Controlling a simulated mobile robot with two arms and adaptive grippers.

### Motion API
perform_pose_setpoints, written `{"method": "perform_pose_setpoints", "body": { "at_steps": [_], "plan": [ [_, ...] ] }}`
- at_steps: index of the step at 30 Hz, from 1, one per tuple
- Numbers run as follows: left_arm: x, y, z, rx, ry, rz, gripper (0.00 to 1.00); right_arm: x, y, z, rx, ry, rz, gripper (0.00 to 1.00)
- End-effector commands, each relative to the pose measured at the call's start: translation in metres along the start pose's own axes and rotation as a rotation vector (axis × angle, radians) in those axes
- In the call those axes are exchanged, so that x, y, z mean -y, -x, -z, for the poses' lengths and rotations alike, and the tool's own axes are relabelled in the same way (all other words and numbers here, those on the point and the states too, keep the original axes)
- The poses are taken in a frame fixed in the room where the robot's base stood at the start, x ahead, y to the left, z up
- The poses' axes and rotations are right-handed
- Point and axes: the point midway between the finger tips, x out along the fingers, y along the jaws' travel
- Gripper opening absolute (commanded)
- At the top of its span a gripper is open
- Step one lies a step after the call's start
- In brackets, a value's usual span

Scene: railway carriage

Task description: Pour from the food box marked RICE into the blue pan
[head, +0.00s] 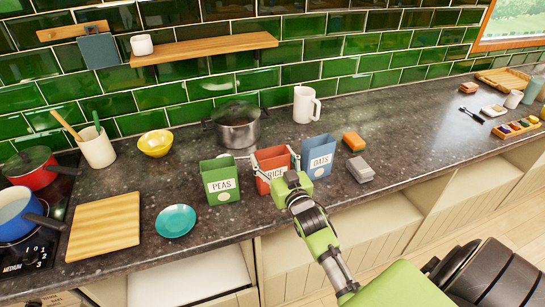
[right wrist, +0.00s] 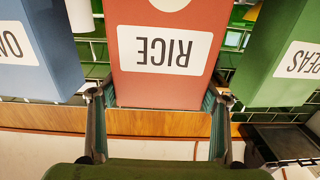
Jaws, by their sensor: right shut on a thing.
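The red food box marked RICE (head: 268,157) stands upright on the dark counter between the PEAS and OATS boxes. My right gripper (head: 277,166) reaches it from the front, with one finger on each side, shut on the box. In the right wrist view the RICE box (right wrist: 165,60) appears upside down between the fingers (right wrist: 158,100). The blue pan (head: 14,216) sits on the black hob at the far left, partly cut off by the picture edge, its dark handle pointing right. My left gripper is not in view.
The green PEAS box (head: 220,181) and blue OATS box (head: 318,157) flank the RICE box closely. A teal bowl (head: 176,220), wooden board (head: 104,226) and yellow bowl (head: 156,143) lie leftward. A lidded pot (head: 238,127) stands behind; a red pan (head: 30,167) is behind the blue pan.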

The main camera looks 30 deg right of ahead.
Motion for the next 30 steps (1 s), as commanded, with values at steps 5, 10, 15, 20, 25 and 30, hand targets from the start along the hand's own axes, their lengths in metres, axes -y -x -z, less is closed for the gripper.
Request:
{"method": "perform_pose_setpoints", "body": {
  "at_steps": [5, 10, 15, 20, 25, 30],
  "plan": [
    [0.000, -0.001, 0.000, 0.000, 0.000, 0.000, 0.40, 0.000, 0.000, -0.001, -0.002, 0.000, 0.000, 0.82],
    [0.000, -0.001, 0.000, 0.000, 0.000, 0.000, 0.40, 0.000, 0.000, -0.001, -0.001, 0.000, 0.000, 0.88],
    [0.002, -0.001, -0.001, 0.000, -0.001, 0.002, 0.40, 0.000, 0.000, -0.003, 0.002, 0.000, 0.000, 0.88],
    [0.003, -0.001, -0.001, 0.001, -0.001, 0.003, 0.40, 0.000, 0.009, -0.004, 0.003, 0.000, 0.000, 0.88],
    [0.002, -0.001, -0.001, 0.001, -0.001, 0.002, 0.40, 0.000, 0.037, -0.004, 0.004, -0.001, 0.000, 0.88],
    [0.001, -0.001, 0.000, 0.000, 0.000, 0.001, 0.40, 0.000, 0.072, -0.004, 0.003, -0.001, 0.000, 0.88]
  ]
}}
